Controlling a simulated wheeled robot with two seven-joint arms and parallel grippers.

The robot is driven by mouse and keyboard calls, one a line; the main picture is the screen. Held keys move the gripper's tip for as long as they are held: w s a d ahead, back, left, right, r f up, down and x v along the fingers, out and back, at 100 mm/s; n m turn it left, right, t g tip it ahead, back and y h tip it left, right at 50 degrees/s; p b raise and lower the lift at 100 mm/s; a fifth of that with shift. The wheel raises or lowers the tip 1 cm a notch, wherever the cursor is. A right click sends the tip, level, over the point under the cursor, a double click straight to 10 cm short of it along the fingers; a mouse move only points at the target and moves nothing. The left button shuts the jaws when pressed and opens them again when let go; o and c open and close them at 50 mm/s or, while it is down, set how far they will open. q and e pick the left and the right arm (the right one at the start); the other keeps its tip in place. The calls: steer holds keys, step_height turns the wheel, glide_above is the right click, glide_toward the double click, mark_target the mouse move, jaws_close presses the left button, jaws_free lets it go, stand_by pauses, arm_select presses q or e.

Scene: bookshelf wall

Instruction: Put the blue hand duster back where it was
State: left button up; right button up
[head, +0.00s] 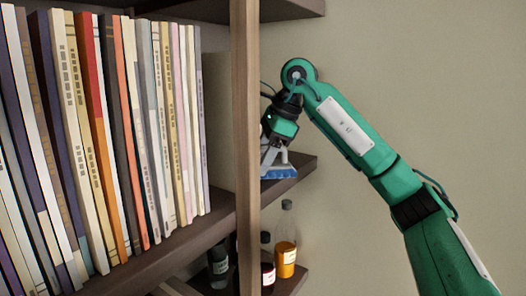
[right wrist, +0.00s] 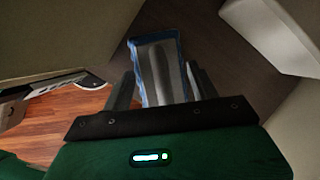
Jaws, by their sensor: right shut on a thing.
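The blue hand duster (head: 280,172) is at the small side shelf behind the wooden upright, its blue part low against the board. In the right wrist view the duster (right wrist: 158,68) shows as a blue-edged grey piece between the two fingers. My right gripper (head: 270,157) is shut on the duster and points down; it also shows in the right wrist view (right wrist: 163,85). The upright hides part of the gripper and perhaps part of the duster. I cannot tell whether the duster touches the board. My left gripper is out of view.
The wooden upright (head: 245,130) stands close left of my right gripper. A row of books (head: 110,130) fills the left shelf. Below the side shelf (head: 300,168) stand several bottles, one with orange liquid (head: 286,258). The wall on the right is bare.

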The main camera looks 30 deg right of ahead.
steer(key=o, duration=0.9)
steer(key=shift+w+a+f, duration=0.1)
steer(key=shift+a, duration=0.05)
steer(key=v, duration=1.2)
